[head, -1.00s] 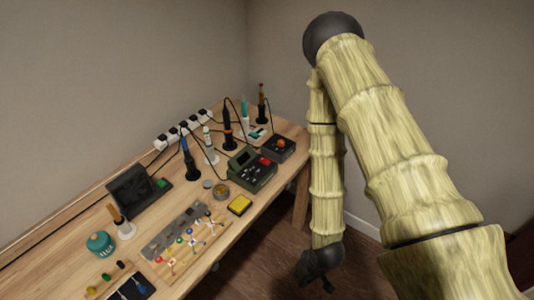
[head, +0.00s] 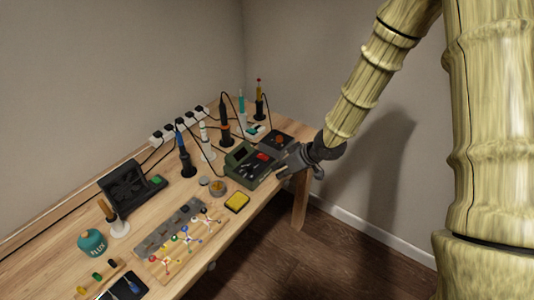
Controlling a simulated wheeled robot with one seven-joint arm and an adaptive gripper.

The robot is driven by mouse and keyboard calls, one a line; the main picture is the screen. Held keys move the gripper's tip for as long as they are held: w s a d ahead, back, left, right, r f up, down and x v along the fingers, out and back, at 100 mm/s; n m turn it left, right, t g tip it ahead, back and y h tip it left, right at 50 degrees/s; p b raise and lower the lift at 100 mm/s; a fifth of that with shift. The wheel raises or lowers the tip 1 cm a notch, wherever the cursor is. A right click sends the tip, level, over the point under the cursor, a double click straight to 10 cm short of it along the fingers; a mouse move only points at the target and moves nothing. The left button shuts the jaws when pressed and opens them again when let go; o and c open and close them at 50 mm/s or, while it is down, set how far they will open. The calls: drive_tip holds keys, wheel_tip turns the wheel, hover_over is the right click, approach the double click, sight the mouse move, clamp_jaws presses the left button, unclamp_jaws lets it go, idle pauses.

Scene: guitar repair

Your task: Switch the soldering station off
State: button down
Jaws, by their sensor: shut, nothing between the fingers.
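A dark green box with a display and a red rocker switch (head: 262,156), which looks like the soldering station (head: 238,177), sits near the right end of the workbench. My gripper (head: 279,171) is shut and empty at the right side of this box, close to its front right corner. Its fingertips point left toward the box; I cannot tell whether they touch it. The red switch shows just left of and above the fingers. Whether the switch is on or off is too small to tell.
A darker box with an orange knob (head: 279,139) stands behind my gripper. Several upright tools, including a blue-handled iron (head: 180,142), stand along the back with cables to a power strip (head: 180,125). A yellow sponge (head: 237,202) lies in front of the green box. Floor right of the bench is clear.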

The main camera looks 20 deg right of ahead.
drive_tip(key=w+d+r+n+t+b, duration=0.1)
drive_tip(key=w+d+r+n, duration=0.1)
drive_tip(key=w+r, duration=0.4)
wheel_tip(320, 180, up, 4)
drive_tip(key=shift+w+d+f, duration=0.15)
drive_tip(key=shift+d+f, duration=0.1)
drive_tip(key=shift+d, duration=0.45)
drive_tip(key=shift+a+f, duration=0.1)
drive_tip(key=shift+f, duration=0.05)
approach(259, 154)
drive_tip(key=shift+w+a, duration=1.1)
drive_tip(key=shift+w, duration=0.15)
drive_tip(key=shift+d+f, duration=0.1)
drive_tip(key=shift+f, duration=1.65)
